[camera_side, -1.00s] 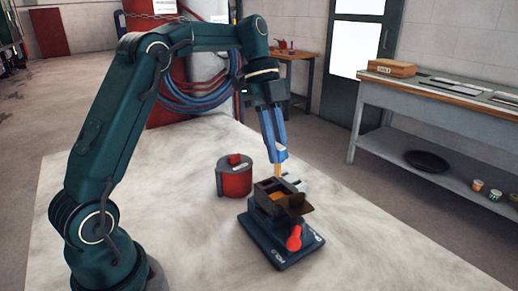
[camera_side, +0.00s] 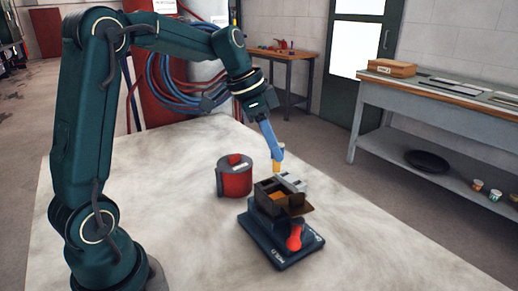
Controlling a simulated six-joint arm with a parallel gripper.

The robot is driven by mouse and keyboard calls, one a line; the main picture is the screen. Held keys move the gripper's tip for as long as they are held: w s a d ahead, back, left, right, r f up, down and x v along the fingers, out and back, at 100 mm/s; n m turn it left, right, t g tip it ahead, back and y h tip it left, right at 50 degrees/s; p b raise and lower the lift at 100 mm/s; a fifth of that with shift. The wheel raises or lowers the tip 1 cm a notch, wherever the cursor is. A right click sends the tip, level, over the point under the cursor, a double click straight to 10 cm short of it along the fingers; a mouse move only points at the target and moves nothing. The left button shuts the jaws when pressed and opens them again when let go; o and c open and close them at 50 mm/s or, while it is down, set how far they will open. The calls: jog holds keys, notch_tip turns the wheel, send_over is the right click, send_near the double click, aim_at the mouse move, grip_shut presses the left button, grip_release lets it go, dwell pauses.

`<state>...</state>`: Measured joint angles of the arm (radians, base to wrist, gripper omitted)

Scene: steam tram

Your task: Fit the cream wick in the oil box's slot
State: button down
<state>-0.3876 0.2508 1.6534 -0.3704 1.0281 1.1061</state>
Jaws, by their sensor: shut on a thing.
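My gripper (camera_side: 281,154) has blue fingers and is shut on the cream wick (camera_side: 278,168). Only a short length of the wick shows below the fingertips, at the far edge of the oil box. The oil box (camera_side: 268,203) is a dark open box with orange-brown inside and an open flap at its right. It sits on a dark blue base (camera_side: 266,245) with a red knob on the front. I cannot tell whether the wick's lower end touches the box, and the slot itself is too small to make out.
A red can with a lid (camera_side: 235,180) stands left of the oil box. A small grey piece (camera_side: 293,183) lies just behind the box. The pale tabletop (camera_side: 150,220) is clear to the left and front. A grey workbench (camera_side: 440,110) stands at the right.

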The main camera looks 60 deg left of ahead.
aim_at(271, 182)
jog(key=n, duration=0.2)
jog(key=n+y, duration=0.1)
jog(key=shift+s+a+r, duration=0.15)
jog(key=shift+a+r, duration=0.05)
jog(key=shift+r, duration=0.05)
jog(key=shift+s+a+r+n+t+y, duration=0.15)
jog(key=shift+n+y, duration=0.1)
jog(key=shift+n, duration=0.3)
jog(key=shift+s+r+n+t+y, duration=0.15)
jog(key=shift+n+y, duration=0.1)
jog(key=shift+n, duration=0.3)
jog(key=shift+s+d+f+n, duration=0.25)
jog(key=shift+s+f+n, duration=0.15)
jog(key=shift+s+f, duration=0.35)
jog(key=shift+w+f, duration=0.15)
jog(key=shift+f, duration=1.9)
dwell(0.9)
